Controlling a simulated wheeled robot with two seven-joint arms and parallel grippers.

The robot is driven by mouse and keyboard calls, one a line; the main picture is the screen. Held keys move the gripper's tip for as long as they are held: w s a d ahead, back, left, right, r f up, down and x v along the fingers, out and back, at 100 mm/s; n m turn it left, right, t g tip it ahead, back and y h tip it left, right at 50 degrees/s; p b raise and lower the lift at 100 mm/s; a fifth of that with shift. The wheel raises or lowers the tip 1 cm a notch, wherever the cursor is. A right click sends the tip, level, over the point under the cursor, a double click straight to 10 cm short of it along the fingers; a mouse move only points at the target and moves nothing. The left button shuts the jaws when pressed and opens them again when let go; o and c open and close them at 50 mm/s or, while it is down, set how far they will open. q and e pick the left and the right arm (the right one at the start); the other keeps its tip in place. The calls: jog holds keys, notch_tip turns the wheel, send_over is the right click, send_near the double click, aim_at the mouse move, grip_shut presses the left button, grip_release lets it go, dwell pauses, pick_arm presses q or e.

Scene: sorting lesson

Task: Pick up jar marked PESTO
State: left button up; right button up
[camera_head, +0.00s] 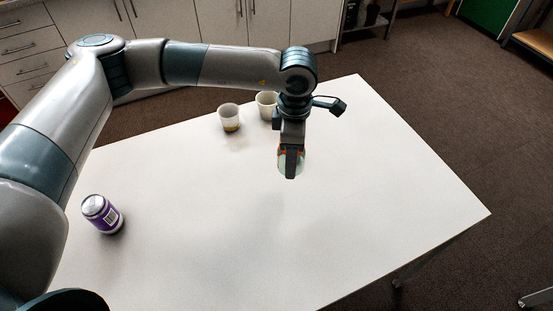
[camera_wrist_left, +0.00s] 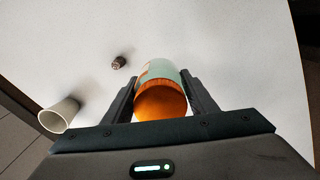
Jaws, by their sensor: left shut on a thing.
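My left gripper (camera_head: 291,168) is shut on a jar with an orange lid and a pale green body (camera_wrist_left: 160,98). In the head view the jar (camera_head: 284,162) is mostly hidden behind the fingers. It is held above the white table (camera_head: 350,240), with a faint shadow below. No name on it can be read. A purple jar with a silver lid (camera_head: 102,214) stands upright at the table's left; its barcode side shows, so I cannot tell its name. My right gripper is out of view.
Two pale cups stand near the table's back edge: one with yellowish contents or a yellowish base (camera_head: 229,118), the other (camera_head: 266,105) beside my arm. A small dark object (camera_wrist_left: 118,62) shows in the wrist view. The table's middle and right are clear.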

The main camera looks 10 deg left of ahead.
pick_arm(q)
jog(key=shift+s+d+r, duration=0.1)
jog(key=shift+d+r, duration=0.2)
jog(key=shift+d, duration=0.15)
